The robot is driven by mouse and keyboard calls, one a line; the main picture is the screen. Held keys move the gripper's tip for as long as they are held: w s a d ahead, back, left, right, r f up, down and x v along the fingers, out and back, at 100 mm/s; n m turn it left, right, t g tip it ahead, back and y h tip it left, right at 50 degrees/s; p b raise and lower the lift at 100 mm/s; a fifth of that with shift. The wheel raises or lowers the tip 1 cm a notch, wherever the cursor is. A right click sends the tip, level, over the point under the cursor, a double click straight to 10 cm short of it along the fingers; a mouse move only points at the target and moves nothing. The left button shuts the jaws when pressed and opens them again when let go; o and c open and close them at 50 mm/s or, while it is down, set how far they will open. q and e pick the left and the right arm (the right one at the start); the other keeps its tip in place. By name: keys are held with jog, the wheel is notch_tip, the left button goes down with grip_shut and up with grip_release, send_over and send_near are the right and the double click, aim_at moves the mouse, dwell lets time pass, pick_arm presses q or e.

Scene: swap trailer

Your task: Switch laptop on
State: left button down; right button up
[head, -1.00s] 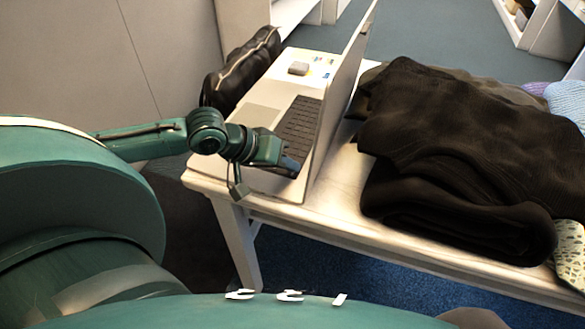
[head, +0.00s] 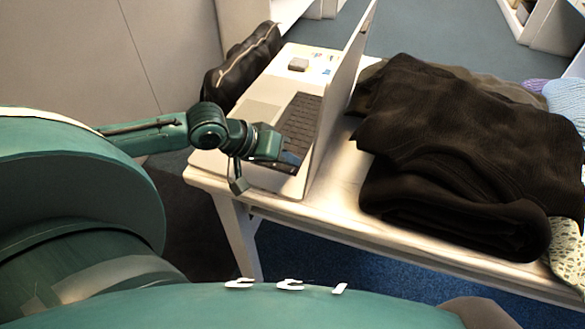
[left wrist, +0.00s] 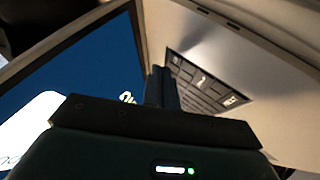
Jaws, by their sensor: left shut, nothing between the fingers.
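The open laptop stands on the white table with its keyboard (head: 299,119) facing left and its thin screen panel (head: 336,100) upright, seen nearly edge-on. In the left wrist view the laptop screen (left wrist: 85,75) shows dark blue with white shapes, and the keyboard (left wrist: 205,88) lies to the right. My left gripper (head: 289,161) is shut and empty, over the near end of the keyboard close to the screen. Its fingers (left wrist: 160,88) point at the laptop in the wrist view; I cannot tell whether they touch it. The right gripper is not in view.
A black bag (head: 241,68) stands behind the laptop at left. A small grey object (head: 299,64) lies on the far end of the table. A folded dark garment (head: 460,150) fills the table (head: 330,215) right of the screen.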

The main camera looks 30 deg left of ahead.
aim_at(287, 173)
pick_arm(q)
notch_tip(287, 173, up, 4)
jog(key=p, duration=0.4)
jog(key=shift+f+p, duration=0.1)
jog(key=shift+p, duration=0.3)
jog(key=shift+r+p, duration=0.65)
jog(key=shift+p, duration=0.3)
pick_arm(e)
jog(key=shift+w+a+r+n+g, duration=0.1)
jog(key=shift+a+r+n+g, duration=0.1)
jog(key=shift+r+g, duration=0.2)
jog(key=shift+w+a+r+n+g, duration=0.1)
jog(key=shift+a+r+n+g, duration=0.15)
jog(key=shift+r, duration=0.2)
pick_arm(q)
jog(key=shift+f, duration=0.1)
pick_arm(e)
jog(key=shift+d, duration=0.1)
